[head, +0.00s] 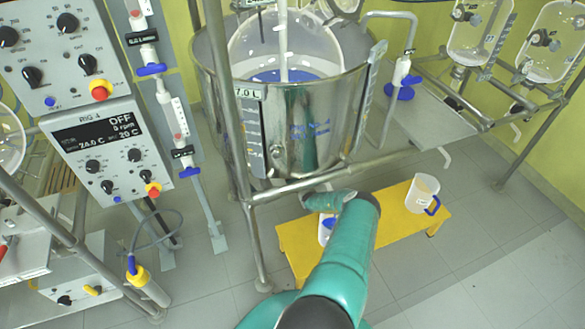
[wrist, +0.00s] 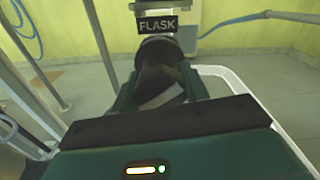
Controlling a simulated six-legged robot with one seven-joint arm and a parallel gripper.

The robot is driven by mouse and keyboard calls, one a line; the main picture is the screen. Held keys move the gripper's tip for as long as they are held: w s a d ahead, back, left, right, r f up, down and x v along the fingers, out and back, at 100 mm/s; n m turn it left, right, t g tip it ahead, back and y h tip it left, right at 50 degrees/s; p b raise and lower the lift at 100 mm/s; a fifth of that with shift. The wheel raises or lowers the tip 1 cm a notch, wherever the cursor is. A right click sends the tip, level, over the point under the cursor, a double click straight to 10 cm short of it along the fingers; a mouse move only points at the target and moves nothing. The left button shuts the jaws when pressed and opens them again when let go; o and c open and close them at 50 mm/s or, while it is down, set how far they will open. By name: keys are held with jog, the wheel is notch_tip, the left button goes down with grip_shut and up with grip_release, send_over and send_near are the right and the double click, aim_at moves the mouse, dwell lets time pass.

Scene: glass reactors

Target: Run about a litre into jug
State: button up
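A pale jug (head: 424,194) with a blue handle stands upright on the right end of the yellow bench (head: 400,224). A white and blue object (head: 326,229) shows partly beside my arm on the bench; I cannot tell what it is. The steel-jacketed glass reactor (head: 310,120) stands above and behind the bench. In the wrist view, my gripper (wrist: 160,88) has its teal fingers either side of a dark part, just below a round black fitting (wrist: 158,48) and a sign reading FLASK (wrist: 157,24). Contact and finger closure are unclear. In the head view my arm hides the gripper.
A control panel (head: 98,145) reading OFF stands at the left. A steel frame rail (head: 330,181) crosses above the bench. A grey shelf (head: 425,118) and glass vessels (head: 480,30) are at the right. Floor at the lower right is clear. A white rim (wrist: 240,80) curves beside the gripper.

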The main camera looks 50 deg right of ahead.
jog(key=shift+c, duration=1)
jog(key=shift+m, duration=0.3)
jog(key=shift+m, duration=3)
jog(key=o, duration=1)
